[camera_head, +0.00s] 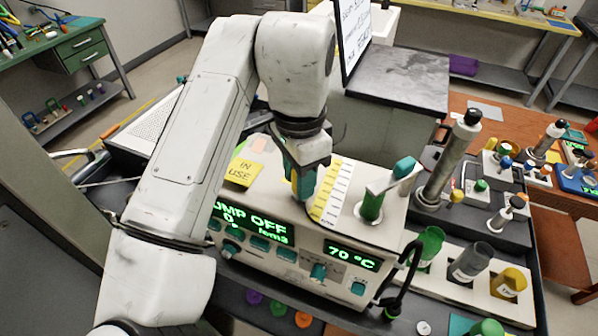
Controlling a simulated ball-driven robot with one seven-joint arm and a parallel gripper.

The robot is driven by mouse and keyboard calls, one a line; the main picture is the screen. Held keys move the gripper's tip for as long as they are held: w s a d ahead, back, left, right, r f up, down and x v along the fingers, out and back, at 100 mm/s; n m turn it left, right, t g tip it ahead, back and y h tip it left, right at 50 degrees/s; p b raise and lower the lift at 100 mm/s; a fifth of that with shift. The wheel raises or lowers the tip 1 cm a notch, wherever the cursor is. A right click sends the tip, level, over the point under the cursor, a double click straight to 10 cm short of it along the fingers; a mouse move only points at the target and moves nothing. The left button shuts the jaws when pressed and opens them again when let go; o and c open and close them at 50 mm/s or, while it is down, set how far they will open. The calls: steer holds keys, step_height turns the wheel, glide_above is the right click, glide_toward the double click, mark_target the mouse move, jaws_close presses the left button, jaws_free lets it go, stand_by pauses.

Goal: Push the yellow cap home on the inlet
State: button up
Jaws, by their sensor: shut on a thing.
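My gripper (304,190) points down over the top of the white instrument (300,235), left of a yellow-and-white striped strip (331,190). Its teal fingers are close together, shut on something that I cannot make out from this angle. I cannot pick out the yellow cap for certain, and the inlet is hidden or not distinguishable near the fingertips. The instrument's front shows green displays, "PUMP OFF" and "70 °C".
A green cylinder (371,206) with a white bar and teal knob (404,167) stands right of my gripper. Green, grey and yellow (508,283) cups stand farther right. A tall metal tube (449,160) rises behind them. Purple, green and orange (303,319) discs lie in front.

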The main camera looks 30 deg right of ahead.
steer(key=shift+f+b, duration=0.35)
steer(key=shift+f, duration=0.3)
steer(key=o, duration=1.1)
steer(key=shift+r, duration=0.1)
step_height(320, 180, up, 11)
steer(key=shift+f+b, duration=0.15)
steer(key=shift+b, duration=0.15)
